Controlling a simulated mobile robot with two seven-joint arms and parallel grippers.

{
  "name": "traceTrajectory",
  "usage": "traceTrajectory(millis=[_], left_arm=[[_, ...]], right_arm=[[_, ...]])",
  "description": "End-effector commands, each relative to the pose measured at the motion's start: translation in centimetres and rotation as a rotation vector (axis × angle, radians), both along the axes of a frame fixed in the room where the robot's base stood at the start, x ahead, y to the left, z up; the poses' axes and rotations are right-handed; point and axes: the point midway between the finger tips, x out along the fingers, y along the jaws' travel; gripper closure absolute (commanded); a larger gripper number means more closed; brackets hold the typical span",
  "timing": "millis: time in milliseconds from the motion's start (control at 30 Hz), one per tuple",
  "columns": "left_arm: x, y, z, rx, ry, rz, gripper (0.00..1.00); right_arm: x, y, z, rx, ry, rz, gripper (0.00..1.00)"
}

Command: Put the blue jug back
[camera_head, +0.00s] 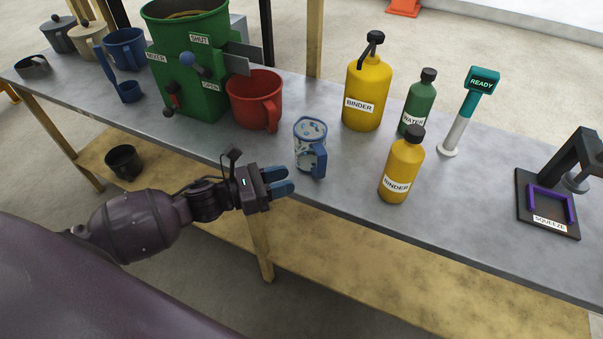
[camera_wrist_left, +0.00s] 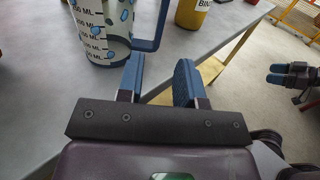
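A clear measuring jug (camera_head: 309,133) with blue patches, a blue rim and a blue handle stands upright near the front edge of the bench. In the left wrist view the jug (camera_wrist_left: 98,36) shows mL marks, and its handle rises beyond my fingers. My left gripper (camera_head: 283,180) is open and empty, just left of and in front of the jug, apart from it; it also shows in the left wrist view (camera_wrist_left: 160,88). A plain blue jug (camera_head: 126,47) stands at the far left of the bench. My right gripper (camera_wrist_left: 284,74) shows small at the right edge of the left wrist view.
A green mixer (camera_head: 187,78) and a red jug (camera_head: 253,98) stand left of the measuring jug. Yellow binder bottles (camera_head: 365,90) (camera_head: 402,165), a green water bottle (camera_head: 420,98) and a press (camera_head: 550,207) stand to the right. A dark cup (camera_head: 124,162) is on the lower shelf.

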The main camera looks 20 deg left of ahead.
Motion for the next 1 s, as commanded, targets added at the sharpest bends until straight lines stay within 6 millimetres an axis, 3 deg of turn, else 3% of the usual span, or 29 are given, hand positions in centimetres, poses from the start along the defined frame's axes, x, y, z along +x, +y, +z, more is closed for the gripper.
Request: traceTrajectory(millis=[233,567,767,1000], left_arm=[[-1.7,1.8,0.0,-0.002,0.001,0.0,0.67],[-2.3,2.1,-0.4,-0.063,0.061,0.028,0.67],[-3.3,2.1,-2.5,-0.4,0.373,0.183,0.67],[-5.7,2.9,-5.9,-0.972,0.801,0.418,0.67]], right_arm=[[0.0,0.0,0.1,-0.001,-0.002,0.001,0.35],[0.0,-0.1,0.2,-0.003,-0.004,0.003,0.35],[0.0,-0.1,0.2,-0.003,-0.004,0.003,0.35],[0.0,-0.1,0.1,-0.003,-0.001,0.002,0.35]])
